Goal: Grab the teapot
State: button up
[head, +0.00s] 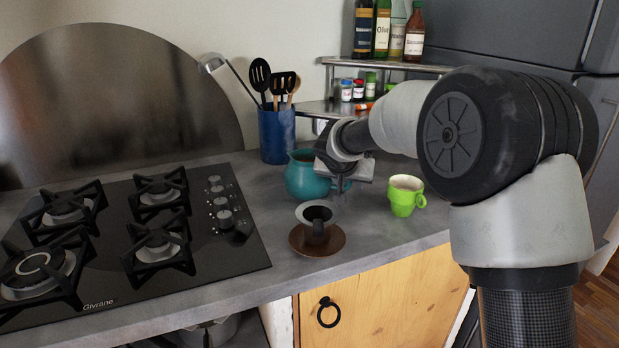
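The teal teapot (303,182) stands on the grey counter, behind the cup and saucer and right of the hob. My gripper (341,184) points down at the teapot's right side and overlaps it in the picture. The gripper hides part of the teapot's right side. The fingers are small and dark here, so I cannot tell whether they touch the teapot or how far apart they are.
A grey cup (316,214) sits on a brown saucer (331,245) in front of the teapot. A green cup (403,200) stands to the right. A blue utensil holder (277,136) is behind, a black gas hob (218,258) at left, and a bottle rack (432,68) at back right.

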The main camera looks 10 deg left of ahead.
grip_shut()
dwell(0.3)
dwell(1.0)
jog(key=shift+a+r, duration=0.1)
jog(key=shift+r, duration=0.1)
